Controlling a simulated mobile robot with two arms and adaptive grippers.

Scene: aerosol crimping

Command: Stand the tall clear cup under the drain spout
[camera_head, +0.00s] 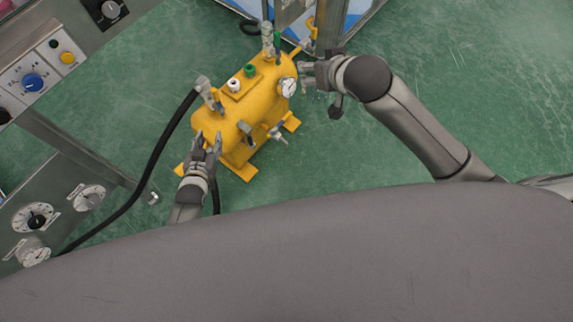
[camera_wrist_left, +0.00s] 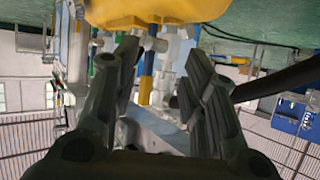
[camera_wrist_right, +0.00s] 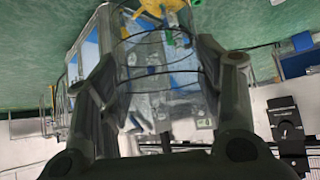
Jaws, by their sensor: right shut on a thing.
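My right gripper (camera_head: 307,78) is beside the right end of the yellow tank (camera_head: 232,125), close to its round gauge (camera_head: 288,87). In the right wrist view its fingers close around the tall clear cup (camera_wrist_right: 160,80), see-through with thin dark rings. In the head view the cup is hard to make out. A metal tap (camera_head: 278,136) juts from the tank's lower right side; I cannot tell for sure that it is the drain spout. My left gripper (camera_head: 209,144) is open and empty at the tank's near left side; its fingers also show apart in the left wrist view (camera_wrist_left: 165,85).
A black hose (camera_head: 155,160) runs from the tank down to the left. Panels with a blue knob (camera_head: 33,82) and gauges (camera_head: 89,197) stand at the left. A metal-framed stand (camera_head: 330,30) is behind the tank. Green floor right of the tank is free.

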